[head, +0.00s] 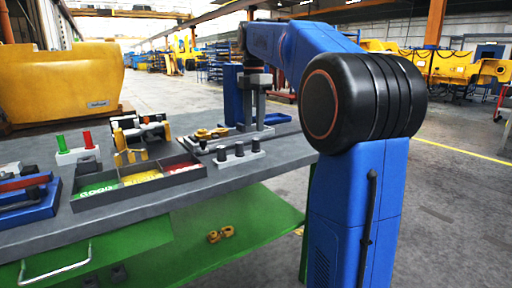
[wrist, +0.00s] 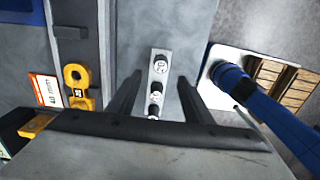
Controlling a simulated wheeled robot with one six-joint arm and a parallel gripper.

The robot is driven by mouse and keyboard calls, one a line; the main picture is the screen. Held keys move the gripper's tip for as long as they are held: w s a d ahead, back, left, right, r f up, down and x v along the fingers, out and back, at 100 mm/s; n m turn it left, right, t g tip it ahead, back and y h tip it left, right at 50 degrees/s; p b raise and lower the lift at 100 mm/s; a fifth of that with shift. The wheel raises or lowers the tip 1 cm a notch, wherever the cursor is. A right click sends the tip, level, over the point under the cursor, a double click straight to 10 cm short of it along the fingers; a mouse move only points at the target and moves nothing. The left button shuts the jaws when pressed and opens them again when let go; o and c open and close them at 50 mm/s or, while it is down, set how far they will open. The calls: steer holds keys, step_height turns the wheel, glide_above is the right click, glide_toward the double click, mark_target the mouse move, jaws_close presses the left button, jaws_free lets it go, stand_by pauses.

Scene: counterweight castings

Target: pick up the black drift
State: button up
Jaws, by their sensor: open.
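A light grey block (head: 238,161) on the bench holds three upright dark pegs (head: 239,149) in a row. In the wrist view the same block (wrist: 161,52) lies between my fingers, its pegs (wrist: 160,66) showing pale, marked round tops. A separate small black piece (wrist: 70,32) lies in the grey tray to the left in the wrist view. I cannot tell for certain which dark piece is the drift. My gripper (head: 253,118) points down over the bench, behind the block in the head view. In the wrist view my gripper (wrist: 159,79) is open, with nothing gripped.
A grey tray (wrist: 97,12) with yellow shackles (wrist: 77,82) stands left of the block. A divided bin (head: 141,193) with green, yellow and red sections is nearer. A blue-handled tool (wrist: 262,104) and wooden pieces (wrist: 288,88) lie right in the wrist view.

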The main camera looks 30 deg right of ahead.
mark_target(256, 139)
step_height(256, 139, down, 2)
steer(key=shift+f, duration=0.25)
steer(key=shift+d+f, duration=0.2)
steer(key=shift+f, duration=1.15)
steer(key=shift+d+f, duration=0.2)
steer(key=shift+f, duration=1.1)
steer(key=c, duration=1.1)
